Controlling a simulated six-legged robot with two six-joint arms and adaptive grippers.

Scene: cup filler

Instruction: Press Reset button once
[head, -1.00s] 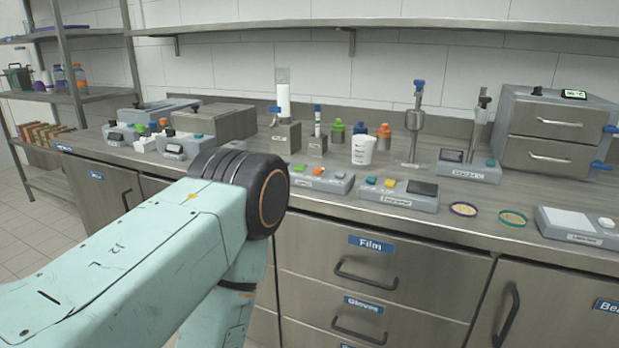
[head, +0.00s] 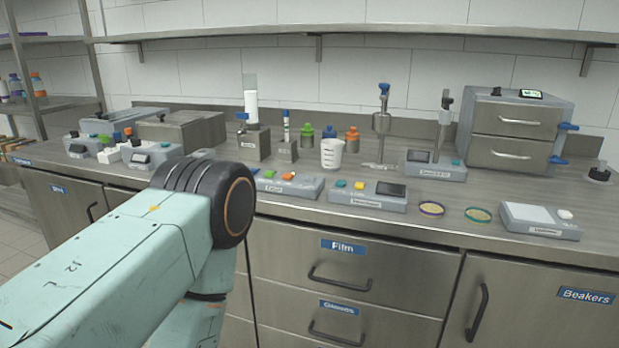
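A grey control box (head: 308,191) stands at the front of the bench in the middle of the head view, partly behind my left arm. It has an orange button (head: 288,176), a green button (head: 270,174) and a further blue one, and the label on its front is too small to read surely. I cannot tell which button is Reset. A white measuring cup (head: 331,154) stands upright behind the box. My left arm comes in from the left and its lower part bends down in front of the drawers. Neither gripper is in view.
Another grey panel (head: 367,203) with yellow and teal buttons and a dark screen stands to the right. Two round dishes and a scale (head: 540,228) follow along the bench. Several small devices crowd the left end. A shelf (head: 400,32) runs along the back wall.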

